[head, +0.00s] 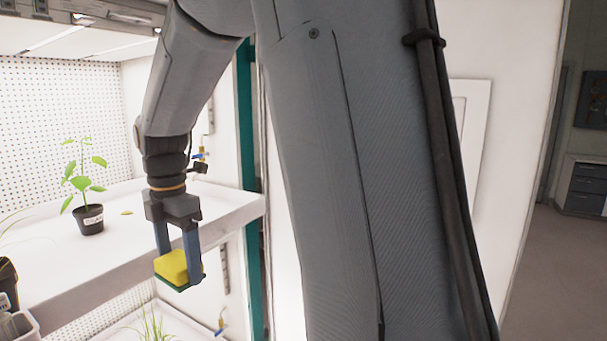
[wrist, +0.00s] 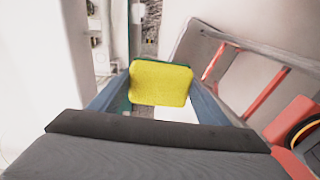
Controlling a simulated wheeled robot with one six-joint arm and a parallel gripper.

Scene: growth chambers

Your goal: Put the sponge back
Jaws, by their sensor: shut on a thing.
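The sponge (head: 174,267) is yellow with a green underside. My gripper (head: 180,262) is shut on it, with one finger on each side. In the head view the gripper points down and holds the sponge in front of the edge of a white shelf (head: 120,262). In the wrist view the sponge (wrist: 160,83) sits between the two blue-grey fingers, its yellow face towards the camera. It looks clear of any surface.
A potted plant (head: 89,218) stands on the shelf, with a loose leaf (head: 127,212) beside it. Grass-like leaves (head: 153,328) show on a lower shelf. The wrist view shows a red-and-grey frame (wrist: 250,90) at right.

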